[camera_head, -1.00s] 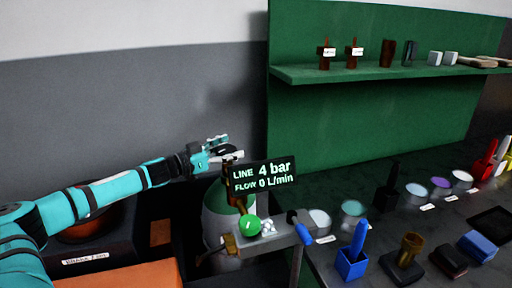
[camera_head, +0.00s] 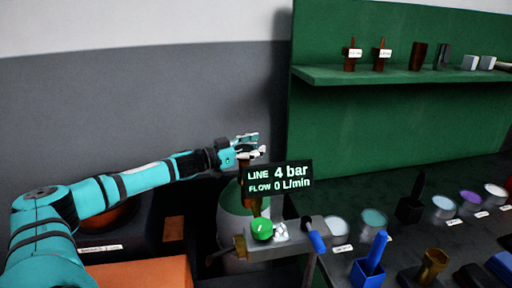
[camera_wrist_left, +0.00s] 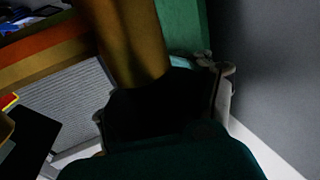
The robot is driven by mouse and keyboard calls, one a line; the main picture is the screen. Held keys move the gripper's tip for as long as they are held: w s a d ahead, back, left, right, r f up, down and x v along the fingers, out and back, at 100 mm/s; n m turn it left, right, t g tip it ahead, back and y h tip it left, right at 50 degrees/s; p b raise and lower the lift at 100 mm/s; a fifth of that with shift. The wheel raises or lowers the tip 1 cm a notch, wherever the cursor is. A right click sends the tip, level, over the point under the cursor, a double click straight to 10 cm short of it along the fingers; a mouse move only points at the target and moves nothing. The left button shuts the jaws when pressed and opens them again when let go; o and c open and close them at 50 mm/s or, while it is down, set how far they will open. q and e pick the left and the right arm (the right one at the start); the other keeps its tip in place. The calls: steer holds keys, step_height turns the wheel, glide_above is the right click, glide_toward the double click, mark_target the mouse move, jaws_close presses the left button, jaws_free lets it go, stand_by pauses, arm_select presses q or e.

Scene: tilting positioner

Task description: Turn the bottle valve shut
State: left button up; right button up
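The gas bottle (camera_head: 232,222), green on top and pale below, stands behind the small bench in the head view. A brown-brass part (camera_head: 250,204), apparently its valve, rises above it. The readout panel hides most of the valve's top. My left gripper (camera_head: 252,147) is above the bottle and just over the panel's upper left edge. Its fingers look spread, with nothing visibly held. In the left wrist view a large brass cylinder (camera_wrist_left: 138,40) lies just beyond the dark gripper. I cannot tell whether they touch. My right gripper is not in view.
The dark readout panel (camera_head: 278,180) shows line 4 bar, flow 0 L/min. A green ball-like knob (camera_head: 262,229) and a blue-handled part (camera_head: 313,236) are below it. A workbench with several jars and tools fills the right, under a green shelf (camera_head: 400,76).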

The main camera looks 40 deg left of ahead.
arm_select(q)
steer(key=shift+w+f, duration=0.1)
steer(key=shift+f, duration=0.1)
steer(key=c, duration=0.3)
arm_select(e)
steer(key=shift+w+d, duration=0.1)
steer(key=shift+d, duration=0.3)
arm_select(q)
steer(key=shift+c, duration=0.2)
